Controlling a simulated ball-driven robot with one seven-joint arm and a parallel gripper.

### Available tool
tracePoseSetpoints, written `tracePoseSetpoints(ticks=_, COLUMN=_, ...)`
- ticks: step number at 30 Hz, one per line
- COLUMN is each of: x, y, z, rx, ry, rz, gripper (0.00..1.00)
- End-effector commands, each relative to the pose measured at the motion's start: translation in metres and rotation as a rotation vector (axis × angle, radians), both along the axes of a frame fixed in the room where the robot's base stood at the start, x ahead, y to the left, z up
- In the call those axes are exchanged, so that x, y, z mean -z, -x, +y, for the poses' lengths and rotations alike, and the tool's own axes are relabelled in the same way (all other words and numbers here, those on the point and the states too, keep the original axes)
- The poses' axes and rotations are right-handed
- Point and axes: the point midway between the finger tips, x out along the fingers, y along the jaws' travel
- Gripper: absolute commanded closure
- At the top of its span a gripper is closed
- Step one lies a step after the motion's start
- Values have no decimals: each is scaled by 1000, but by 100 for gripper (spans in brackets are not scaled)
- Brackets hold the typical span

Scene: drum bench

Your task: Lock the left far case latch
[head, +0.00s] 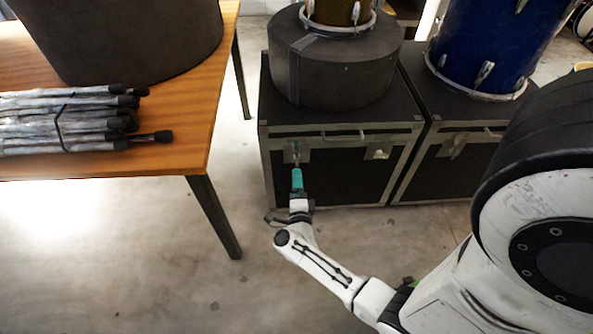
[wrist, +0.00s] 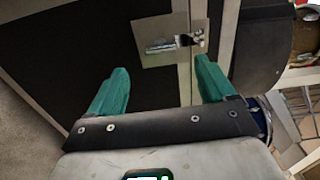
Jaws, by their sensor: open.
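A black case (head: 330,178) with metal edging stands on the floor, its front facing me. Its left latch (head: 294,151) is a metal plate on the front just below the lid seam, partly covered by my gripper. A second latch (head: 378,151) sits farther right on the same front. My gripper (head: 297,178) has teal fingers and is just in front of and below the left latch. In the wrist view my gripper (wrist: 162,84) is open and empty, with a metal latch (wrist: 174,42) ahead of the gap between the fingers. I cannot tell whether the latch is locked.
A second black case (head: 455,160) stands close on the right, with a blue drum (head: 495,45) on it. A round dark drum case (head: 333,62) sits on the left case. A wooden table (head: 185,130) with bundled rods (head: 70,122) is at left. Floor between table and case is clear.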

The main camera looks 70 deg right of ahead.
Motion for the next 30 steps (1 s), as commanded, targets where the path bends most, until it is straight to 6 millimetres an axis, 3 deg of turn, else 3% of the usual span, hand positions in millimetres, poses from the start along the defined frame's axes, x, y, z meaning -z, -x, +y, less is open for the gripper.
tracePoseSetpoints(ticks=3, x=0, y=7, z=16, rx=-1, ry=-1, rz=2, gripper=17)
tracePoseSetpoints(ticks=9, x=0, y=11, z=27, rx=0, ry=0, rz=0, gripper=17)
tracePoseSetpoints(ticks=30, x=-2, y=6, z=30, rx=-26, ry=3, rz=5, gripper=17)
